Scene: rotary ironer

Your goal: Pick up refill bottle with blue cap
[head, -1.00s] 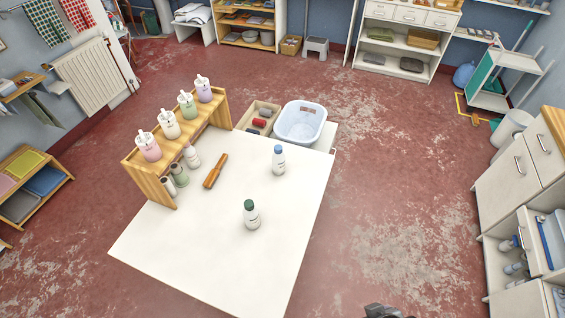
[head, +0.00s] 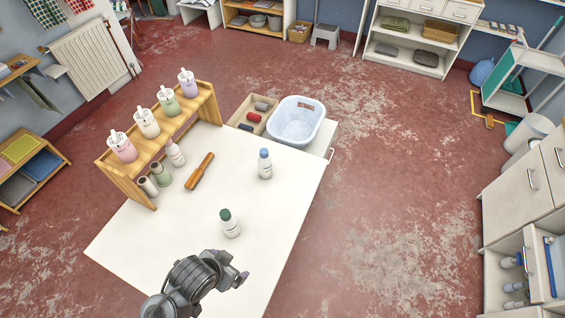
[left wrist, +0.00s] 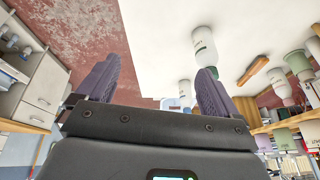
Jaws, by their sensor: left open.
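The refill bottle with the blue cap (head: 265,165) stands upright on the white table (head: 140,235), towards its right edge. A similar bottle with a green cap (head: 230,224) stands nearer, between it and my left gripper (head: 236,270). My left gripper is over the near part of the table, open and empty, apart from both bottles. In the left wrist view, its two dark fingers (left wrist: 160,70) are spread wide. My right gripper is not in view.
A wooden rack (head: 147,190) with several pump bottles stands along the table's left side, with small bottles before it. A wooden-handled tool (head: 200,171) lies nearby. The table's near part is clear.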

